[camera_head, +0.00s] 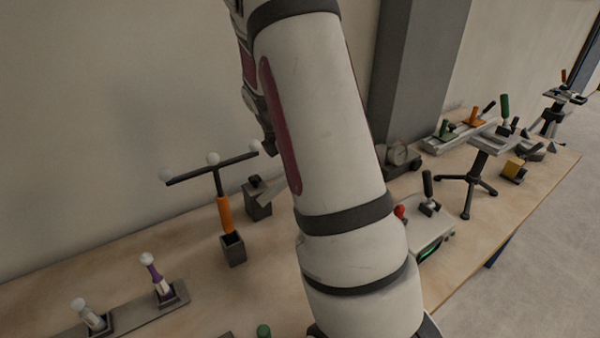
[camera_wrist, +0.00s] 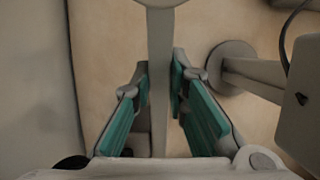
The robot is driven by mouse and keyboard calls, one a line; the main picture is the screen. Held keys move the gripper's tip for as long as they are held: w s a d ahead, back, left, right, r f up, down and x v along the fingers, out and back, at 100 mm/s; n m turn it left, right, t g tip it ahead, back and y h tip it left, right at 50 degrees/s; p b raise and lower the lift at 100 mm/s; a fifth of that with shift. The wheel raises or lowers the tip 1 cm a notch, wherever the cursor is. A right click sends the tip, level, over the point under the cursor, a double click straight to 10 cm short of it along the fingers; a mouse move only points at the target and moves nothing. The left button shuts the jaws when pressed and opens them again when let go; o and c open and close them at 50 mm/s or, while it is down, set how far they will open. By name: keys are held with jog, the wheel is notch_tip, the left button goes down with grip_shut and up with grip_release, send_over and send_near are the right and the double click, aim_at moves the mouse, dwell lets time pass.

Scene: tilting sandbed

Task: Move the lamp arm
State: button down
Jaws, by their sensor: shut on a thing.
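In the wrist view a pale grey bar (camera_wrist: 160,40), which looks like the lamp arm, runs down the middle of the picture between my fingers. My gripper (camera_wrist: 160,85) is shut on this bar, with its teal pads on either side of it. A pale crosspiece meets the bar at the top edge. In the head view my own arm fills the middle, and neither my gripper nor the lamp can be made out there.
In the wrist view a round grey disc (camera_wrist: 230,82) with a thick post stands right of the bar. In the head view an orange-handled T-shaped bar (camera_head: 224,215) stands left of my arm. A control box (camera_head: 428,232) and black tripod stand (camera_head: 470,185) are to the right.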

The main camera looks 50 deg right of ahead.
jog(key=a+r+h, duration=0.1)
jog(key=h, duration=0.1)
jog(key=a+r+g+h+p, duration=0.1)
jog(key=a+r+h, duration=0.1)
jog(key=shift+w+r, duration=0.2)
jog(key=shift+w, duration=0.2)
jog(key=shift+w+a+r+g+h+p, duration=0.15)
jog(key=shift+a+r+h+p, duration=0.15)
jog(key=shift+a+h, duration=0.25)
jog(key=shift+w+a+r+g+h+p, duration=0.15)
jog(key=shift+a+r+h, duration=0.25)
jog(key=shift+h, duration=0.25)
jog(key=shift+a, duration=0.1)
jog(key=c, duration=1.6)
grip_release()
jog(key=shift+o, duration=0.2)
jog(key=v, duration=1.2)
